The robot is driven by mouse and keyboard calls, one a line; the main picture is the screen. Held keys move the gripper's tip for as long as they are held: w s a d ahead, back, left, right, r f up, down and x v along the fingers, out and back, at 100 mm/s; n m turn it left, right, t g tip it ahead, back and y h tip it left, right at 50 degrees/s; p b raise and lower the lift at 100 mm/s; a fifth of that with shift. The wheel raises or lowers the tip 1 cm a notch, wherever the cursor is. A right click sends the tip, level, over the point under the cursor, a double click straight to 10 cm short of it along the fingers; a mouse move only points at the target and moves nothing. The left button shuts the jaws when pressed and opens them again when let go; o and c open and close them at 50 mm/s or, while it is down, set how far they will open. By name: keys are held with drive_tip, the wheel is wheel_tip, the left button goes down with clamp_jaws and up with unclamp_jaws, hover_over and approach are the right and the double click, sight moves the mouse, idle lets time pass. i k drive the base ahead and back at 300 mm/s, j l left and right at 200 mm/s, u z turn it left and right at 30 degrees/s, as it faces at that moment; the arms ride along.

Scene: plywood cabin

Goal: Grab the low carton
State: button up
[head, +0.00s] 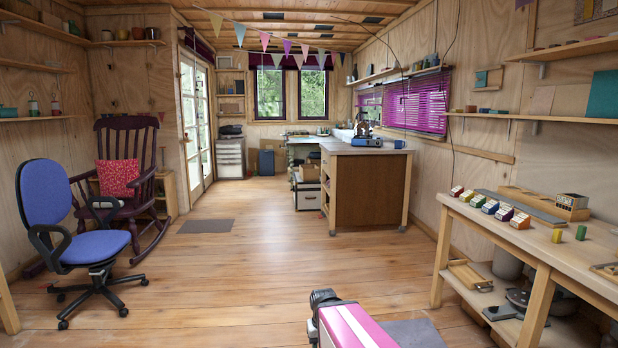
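No thing in view is clearly the low carton. At the far end of the room, small brown boxes (251,160) stand on the floor beside a grey drawer unit, partly hidden by furniture. A white box with dark edges (308,197) stands on the floor at the left side of the brown counter, with a smaller box (309,172) on top of it. They are too small to tell more. Part of my arm, pink and white with a black joint, shows at the bottom centre. My gripper's fingers are not visible.
A blue office chair (90,251) and a dark rocking chair (127,170) stand at left. A wooden workbench (560,255) with small coloured boxes lines the right. The brown counter (366,190) stands further back. The wooden floor (240,265) between is mostly clear, with a flat grey mat (206,226).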

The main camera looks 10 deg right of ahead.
sight(308, 171)
drive_tip(key=i, duration=6.1)
drive_tip(key=i+j+z, duration=0.1)
drive_tip(key=i, duration=0.35)
drive_tip(key=i+j+z, duration=0.1)
drive_tip(key=i, duration=0.3)
drive_tip(key=i+j+z, duration=0.1)
drive_tip(key=i, duration=0.35)
drive_tip(key=i+j, duration=0.3)
drive_tip(key=i+z, duration=0.25)
drive_tip(key=i, duration=0.2)
drive_tip(key=i+j+z, duration=0.25)
drive_tip(key=i, duration=0.15)
drive_tip(key=i+j+z, duration=0.2)
drive_tip(key=i, duration=0.25)
drive_tip(key=i+j+z, duration=0.25)
drive_tip(key=i, duration=0.15)
